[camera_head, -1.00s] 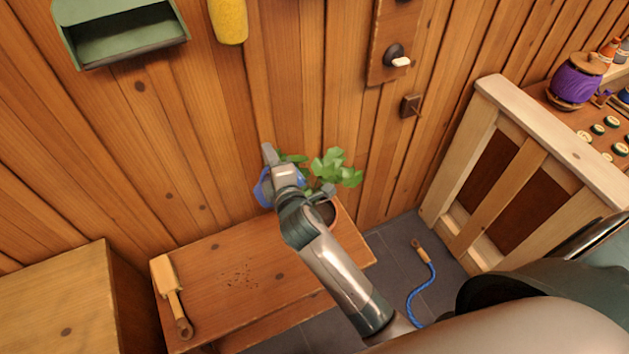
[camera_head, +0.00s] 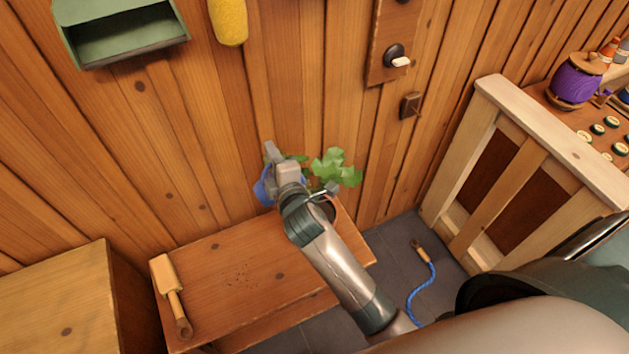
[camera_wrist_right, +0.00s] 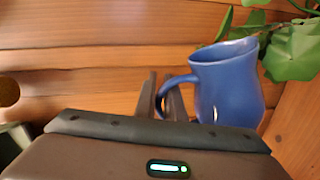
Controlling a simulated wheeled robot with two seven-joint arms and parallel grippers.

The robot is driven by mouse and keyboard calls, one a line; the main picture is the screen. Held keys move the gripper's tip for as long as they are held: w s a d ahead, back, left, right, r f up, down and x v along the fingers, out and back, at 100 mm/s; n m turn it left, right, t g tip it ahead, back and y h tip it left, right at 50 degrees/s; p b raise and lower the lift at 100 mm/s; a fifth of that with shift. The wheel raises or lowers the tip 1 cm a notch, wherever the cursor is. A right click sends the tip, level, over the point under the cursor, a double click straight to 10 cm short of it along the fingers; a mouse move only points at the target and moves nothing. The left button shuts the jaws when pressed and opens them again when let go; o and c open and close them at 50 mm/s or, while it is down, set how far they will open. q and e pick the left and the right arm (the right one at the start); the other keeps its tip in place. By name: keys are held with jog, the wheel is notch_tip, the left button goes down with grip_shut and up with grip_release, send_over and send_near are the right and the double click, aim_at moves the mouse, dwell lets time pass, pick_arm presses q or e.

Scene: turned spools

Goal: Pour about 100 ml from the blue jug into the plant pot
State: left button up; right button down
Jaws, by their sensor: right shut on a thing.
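The blue jug (camera_wrist_right: 228,85) shows in the right wrist view, with its handle between the fingers of my right gripper (camera_wrist_right: 168,98). In the head view most of the jug (camera_head: 263,188) is hidden behind my right gripper (camera_head: 277,165), which is shut on it. The plant pot (camera_head: 329,208) stands at the right end of the wooden bench and is partly hidden by my right arm. Its green leaves (camera_head: 335,168) rise just right of the jug. Any stream of water and the level inside the jug cannot be seen. My left gripper is not in view.
A wooden brush or scoop (camera_head: 172,296) lies at the bench's (camera_head: 225,285) left end, with dark crumbs in the middle. The plank wall (camera_head: 190,170) is close behind the jug. A blue rope with a wooden handle (camera_head: 428,275) lies on the floor to the right.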

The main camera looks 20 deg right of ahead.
jog(key=shift+d+r, duration=0.15)
jog(key=shift+r, duration=0.05)
jog(key=shift+w+d+r+m+y+p, duration=0.1)
jog(key=shift+d+r+m+y+p, duration=0.1)
jog(key=shift+d+m+p, duration=0.35)
jog(key=shift+d+r+m+y+p, duration=0.15)
jog(key=shift+d+m+p, duration=0.1)
jog(key=shift+d+p, duration=0.4)
dwell(0.6)
jog(key=a+b, duration=0.1)
jog(key=a+f+n+b, duration=0.1)
jog(key=b, duration=0.1)
jog(key=shift+a+f, duration=0.25)
jog(key=shift+f, duration=0.05)
jog(key=shift+a+r+n, duration=0.1)
jog(key=shift+a+n, duration=0.2)
jog(key=shift+n, duration=0.1)
jog(key=shift+a, duration=0.15)
jog(key=shift+d, duration=0.2)
